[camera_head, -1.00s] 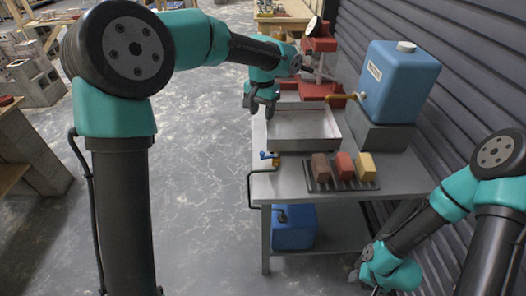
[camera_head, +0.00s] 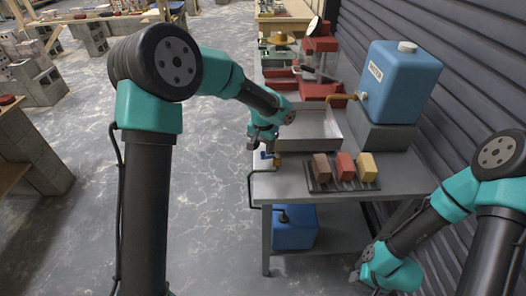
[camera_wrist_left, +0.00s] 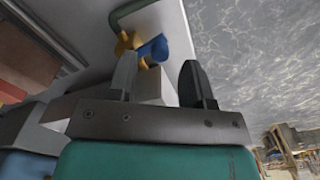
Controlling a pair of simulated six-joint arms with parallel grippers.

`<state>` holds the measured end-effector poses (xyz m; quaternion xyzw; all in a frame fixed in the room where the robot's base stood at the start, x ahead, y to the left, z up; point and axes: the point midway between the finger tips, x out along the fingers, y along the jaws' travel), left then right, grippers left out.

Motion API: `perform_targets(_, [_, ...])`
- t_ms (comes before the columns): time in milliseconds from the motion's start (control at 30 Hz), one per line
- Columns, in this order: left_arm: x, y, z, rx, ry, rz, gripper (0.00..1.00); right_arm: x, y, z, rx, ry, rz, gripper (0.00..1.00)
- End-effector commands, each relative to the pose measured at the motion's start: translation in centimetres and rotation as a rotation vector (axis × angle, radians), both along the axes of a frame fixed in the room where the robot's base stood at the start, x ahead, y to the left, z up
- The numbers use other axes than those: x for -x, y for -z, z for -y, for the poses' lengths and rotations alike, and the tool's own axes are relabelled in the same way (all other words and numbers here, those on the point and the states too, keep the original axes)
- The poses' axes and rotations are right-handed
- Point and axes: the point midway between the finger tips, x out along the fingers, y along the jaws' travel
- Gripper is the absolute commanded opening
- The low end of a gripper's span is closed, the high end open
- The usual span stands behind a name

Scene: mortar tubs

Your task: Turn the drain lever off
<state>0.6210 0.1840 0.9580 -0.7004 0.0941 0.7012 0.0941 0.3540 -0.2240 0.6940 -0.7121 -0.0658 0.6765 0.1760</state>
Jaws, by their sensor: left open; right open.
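The drain lever (camera_head: 266,155) is a small blue handle on a brass valve (camera_head: 277,163) at the table's left edge, below the metal basin (camera_head: 318,124). My left gripper (camera_head: 258,143) is just above and beside the lever. In the left wrist view, the blue lever (camera_wrist_left: 154,48) and brass valve (camera_wrist_left: 126,42) lie just beyond the fingertips of my open left gripper (camera_wrist_left: 157,72), nearer the left finger. I see no clear contact with the lever. My right gripper (camera_head: 362,278) is low at the right, away from the valve, its fingers small in view.
A rack (camera_head: 340,186) with three coloured blocks stands right of the valve. A blue tank (camera_head: 400,82) with a brass tap stands behind. A drain pipe (camera_head: 250,190) runs down beside the table towards a blue container (camera_head: 293,232) on the lower shelf.

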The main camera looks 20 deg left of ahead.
Motion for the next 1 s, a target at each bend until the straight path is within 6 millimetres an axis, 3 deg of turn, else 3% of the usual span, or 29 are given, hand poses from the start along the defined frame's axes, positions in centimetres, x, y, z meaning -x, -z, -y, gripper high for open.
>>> perform_targets(200, [0.0, 2.3, 0.0, 0.000, 0.000, 0.000, 0.46, 0.0, 0.0, 0.0, 0.000, 0.000, 0.000, 0.43])
perform_targets(567, [0.0, 2.7, 0.0, 0.000, 0.000, 0.001, 0.45, 0.0, 0.0, 0.0, 0.000, 0.000, 0.000, 0.43])
perform_targets(1000, [0.0, 2.6, 0.0, 0.000, 0.000, 0.001, 0.03, 0.0, 0.0, 0.0, 0.000, 0.000, 0.000, 0.43])
